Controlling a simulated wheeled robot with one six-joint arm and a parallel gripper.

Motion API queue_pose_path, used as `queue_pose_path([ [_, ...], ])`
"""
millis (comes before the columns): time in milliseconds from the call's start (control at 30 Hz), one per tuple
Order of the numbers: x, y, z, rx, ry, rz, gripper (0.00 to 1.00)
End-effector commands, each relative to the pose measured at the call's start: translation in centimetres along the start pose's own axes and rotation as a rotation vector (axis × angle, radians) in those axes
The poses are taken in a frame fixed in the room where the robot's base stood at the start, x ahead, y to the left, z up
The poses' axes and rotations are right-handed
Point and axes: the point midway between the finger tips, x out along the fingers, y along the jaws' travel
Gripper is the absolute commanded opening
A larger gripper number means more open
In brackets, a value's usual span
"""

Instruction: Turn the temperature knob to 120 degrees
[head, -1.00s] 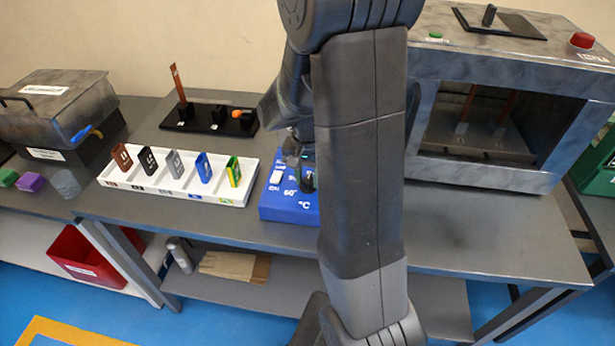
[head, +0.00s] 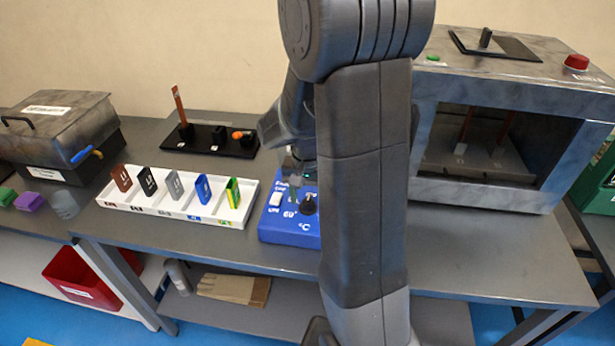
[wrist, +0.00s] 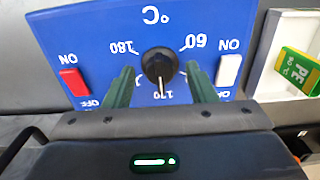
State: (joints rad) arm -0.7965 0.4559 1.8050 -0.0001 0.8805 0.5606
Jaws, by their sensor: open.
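The black temperature knob (wrist: 160,65) is on a blue panel (wrist: 85,35). Its white pointer points down in the wrist view, at a label that looks like 120 and is partly cut off by my gripper body. The labels 180 and 60 lie to either side. My gripper (wrist: 160,70) is open, with one green finger on each side of the knob and a visible gap on both sides. In the head view the knob (head: 309,204) shows on the blue box (head: 288,236), with my gripper (head: 297,175) above it, partly hidden by my arm.
A red switch (wrist: 74,82) and a white switch (wrist: 229,70) flank the knob. A white tray (head: 150,209) with several coloured tags stands left of the blue box. An oven-like machine (head: 500,195) stands at the right. A black fixture (head: 200,145) sits behind.

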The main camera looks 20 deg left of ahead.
Motion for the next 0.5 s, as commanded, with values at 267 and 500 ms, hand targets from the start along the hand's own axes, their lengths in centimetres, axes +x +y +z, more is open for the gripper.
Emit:
queue_pose_path([
  [267,-5.8,-0.1,-0.1,0.0,0.007,-0.004,0.51],
  [500,-10.6,0.0,0.0,0.0,0.004,-0.003,0.51],
])
